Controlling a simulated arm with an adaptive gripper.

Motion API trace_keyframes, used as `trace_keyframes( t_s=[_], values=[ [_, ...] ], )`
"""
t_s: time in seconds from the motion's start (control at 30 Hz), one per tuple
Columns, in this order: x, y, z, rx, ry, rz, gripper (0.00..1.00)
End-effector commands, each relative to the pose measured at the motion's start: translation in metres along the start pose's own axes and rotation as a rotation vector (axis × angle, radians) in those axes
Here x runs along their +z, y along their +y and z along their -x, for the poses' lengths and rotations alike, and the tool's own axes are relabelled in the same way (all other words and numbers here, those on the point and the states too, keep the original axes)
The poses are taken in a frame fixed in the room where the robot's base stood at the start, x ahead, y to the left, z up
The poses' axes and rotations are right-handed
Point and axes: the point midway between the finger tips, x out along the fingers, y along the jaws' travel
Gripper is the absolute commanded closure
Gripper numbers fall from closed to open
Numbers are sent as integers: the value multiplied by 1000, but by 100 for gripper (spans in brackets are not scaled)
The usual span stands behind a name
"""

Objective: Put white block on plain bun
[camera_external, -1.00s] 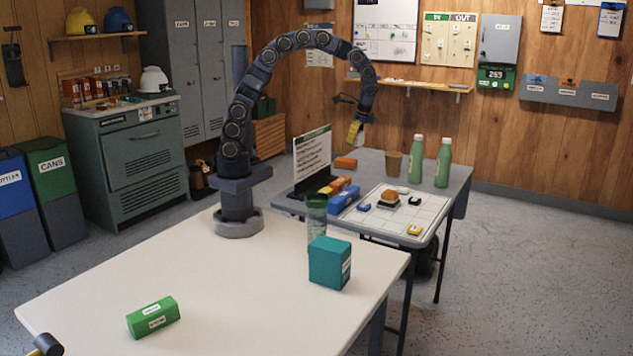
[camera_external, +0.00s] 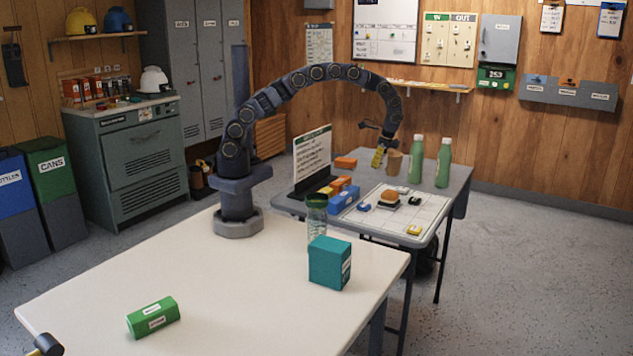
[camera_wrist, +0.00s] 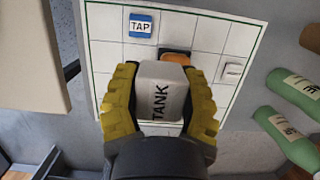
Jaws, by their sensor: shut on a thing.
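My gripper (camera_wrist: 160,104) has yellow pads shut on the white block (camera_wrist: 158,78), which bears the word TANK. The orange-brown bun (camera_external: 390,195) sits on a dark base on the white grid board (camera_external: 430,212). In the wrist view the bun (camera_wrist: 175,56) lies beyond the held block, which partly hides it. The gripper is well above the board, apart from the bun.
A blue TAP block (camera_wrist: 140,26) and another pale block (camera_wrist: 232,72) lie on the board. Two green bottles (camera_external: 416,160) and a brown cup (camera_external: 393,164) stand behind. A sign (camera_external: 312,155) and blue bins (camera_external: 343,199) are left.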

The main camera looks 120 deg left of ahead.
Motion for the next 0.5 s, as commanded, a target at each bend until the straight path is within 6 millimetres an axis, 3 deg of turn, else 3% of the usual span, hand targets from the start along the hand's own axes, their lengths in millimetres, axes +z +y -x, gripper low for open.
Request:
trace_keyframes(
  t_s=[0.3,0.5],
  values=[
    [-34,-26,-37,1,-3,1,90],
    [-42,-32,-43,1,0,1,90]
  ],
)
